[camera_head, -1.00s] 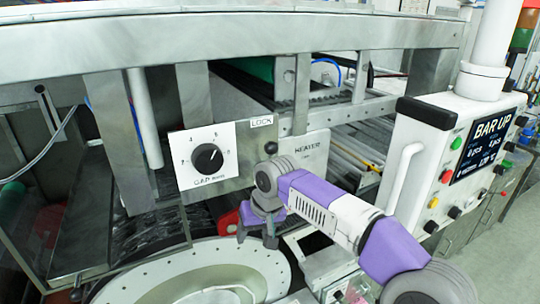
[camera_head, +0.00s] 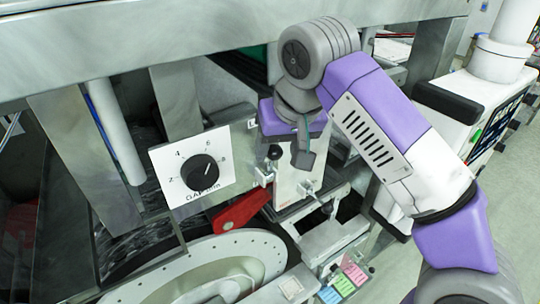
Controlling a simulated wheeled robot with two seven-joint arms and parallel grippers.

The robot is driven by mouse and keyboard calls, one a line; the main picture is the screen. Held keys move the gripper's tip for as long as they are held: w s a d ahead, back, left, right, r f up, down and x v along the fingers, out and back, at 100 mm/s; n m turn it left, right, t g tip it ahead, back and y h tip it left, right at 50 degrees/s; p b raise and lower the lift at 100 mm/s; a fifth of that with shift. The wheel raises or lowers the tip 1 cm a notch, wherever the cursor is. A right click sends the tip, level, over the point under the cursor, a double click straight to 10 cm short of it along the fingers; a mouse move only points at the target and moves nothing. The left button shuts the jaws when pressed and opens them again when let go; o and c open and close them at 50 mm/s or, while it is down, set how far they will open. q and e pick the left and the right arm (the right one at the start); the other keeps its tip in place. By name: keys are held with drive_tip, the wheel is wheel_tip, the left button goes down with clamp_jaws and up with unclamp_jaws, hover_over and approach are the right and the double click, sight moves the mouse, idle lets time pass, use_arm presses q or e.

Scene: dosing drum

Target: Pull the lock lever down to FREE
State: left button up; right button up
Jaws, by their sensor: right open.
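A short lever with a black ball knob (camera_head: 275,152) stands up on the grey panel, just below the LOCK label (camera_head: 252,124), which is mostly covered by my right gripper. A small metal bracket (camera_head: 265,173) sits below the knob. My right gripper (camera_head: 303,155) hangs from above, just right of the knob and apparently nearer the camera. Its jaws are open and nothing shows between them; one finger largely hides the other. I cannot tell whether it touches the knob. My left gripper is out of view.
A white dial plate with a black knob (camera_head: 199,170) is left of the lever. A red arm (camera_head: 240,211) lies below, over the round drum rim (camera_head: 258,246). A steel beam (camera_head: 180,45) crosses above. A white control box (camera_head: 445,118) stands at right.

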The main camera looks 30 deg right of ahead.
sight(273, 161)
drive_tip(key=x, duration=0.4)
drive_tip(key=shift+w+f, duration=0.1)
drive_tip(key=shift+w, duration=0.3)
drive_tip(key=shift+f, duration=0.65)
drive_tip(key=shift+w, duration=0.15)
drive_tip(key=shift+w, duration=0.1)
drive_tip(key=shift+c, duration=0.2)
clamp_jaws()
